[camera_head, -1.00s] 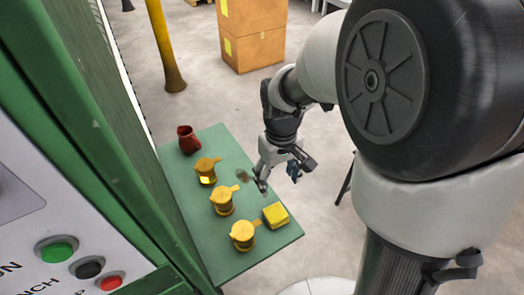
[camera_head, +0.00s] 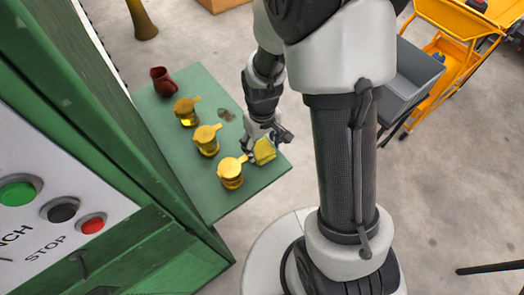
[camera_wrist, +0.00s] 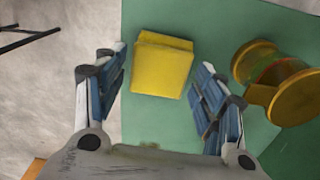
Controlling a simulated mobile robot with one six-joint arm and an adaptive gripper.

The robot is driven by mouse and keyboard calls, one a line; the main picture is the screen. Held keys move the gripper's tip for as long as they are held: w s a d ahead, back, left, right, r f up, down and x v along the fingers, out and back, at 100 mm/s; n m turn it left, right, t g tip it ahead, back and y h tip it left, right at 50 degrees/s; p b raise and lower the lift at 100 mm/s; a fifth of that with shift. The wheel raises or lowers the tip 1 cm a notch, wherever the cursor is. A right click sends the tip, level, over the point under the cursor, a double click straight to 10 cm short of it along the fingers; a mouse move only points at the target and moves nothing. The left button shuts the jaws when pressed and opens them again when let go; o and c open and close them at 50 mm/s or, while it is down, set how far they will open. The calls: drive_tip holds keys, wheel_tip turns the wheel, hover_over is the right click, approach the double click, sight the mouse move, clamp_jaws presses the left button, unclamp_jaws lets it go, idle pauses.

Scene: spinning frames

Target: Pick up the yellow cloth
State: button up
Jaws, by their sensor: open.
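The yellow cloth (camera_head: 264,150) is a folded square lying near the right edge of the green table. In the wrist view the cloth (camera_wrist: 161,66) lies ahead, between the lines of my two fingers. My gripper (camera_head: 262,138) is just above and beside the cloth, and it partly hides the cloth in the head view. In the wrist view my gripper (camera_wrist: 160,82) is open, with a finger on each side and nothing held. I cannot tell the exact height of the fingers over the cloth.
Several yellow lidded jars stand in a row on the green table (camera_head: 225,205); the nearest jar (camera_head: 231,172) is close to the cloth, and it shows right of my fingers in the wrist view (camera_wrist: 290,95). A red jug (camera_head: 162,80) stands at the far end. A green machine (camera_head: 110,150) borders the left.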

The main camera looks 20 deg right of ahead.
sight(262, 149)
drive_tip(key=shift+f, duration=0.5)
drive_tip(key=c, duration=0.7)
drive_tip(key=shift+r, duration=0.2)
wheel_tip(262, 149, up, 20)
drive_tip(key=p, duration=0.4)
drive_tip(key=shift+f, duration=0.1)
